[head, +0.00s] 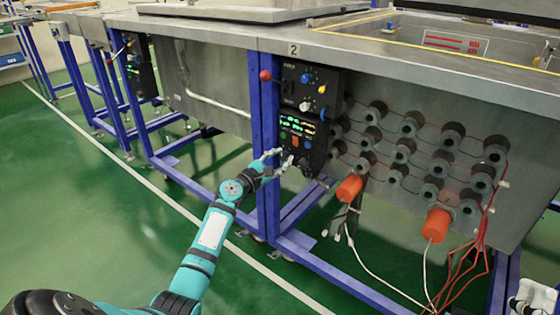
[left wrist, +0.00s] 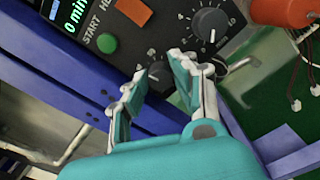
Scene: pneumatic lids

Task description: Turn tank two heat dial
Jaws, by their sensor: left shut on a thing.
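Tank two, marked with a "2" label (head: 293,49), carries a black control panel (head: 303,140) with lit green displays and buttons. My left gripper (head: 281,158) is at the lower left of this panel. In the left wrist view its fingertips (left wrist: 158,74) are on either side of a small dark dial (left wrist: 160,70) and are shut on it. The fingers partly hide this dial, so its pointer setting cannot be read. A larger dial (left wrist: 210,24) with a white pointer and a printed scale sits up and right of it, clear of the fingers. A pale part of my right gripper (head: 535,297) shows at the bottom right corner.
A blue frame post (head: 268,120) stands just left of the panel. Orange plugs (head: 349,188) with hanging cables and several dark round fittings are to the right. A green start button (left wrist: 106,43) is near the left finger. Open green floor lies to the left.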

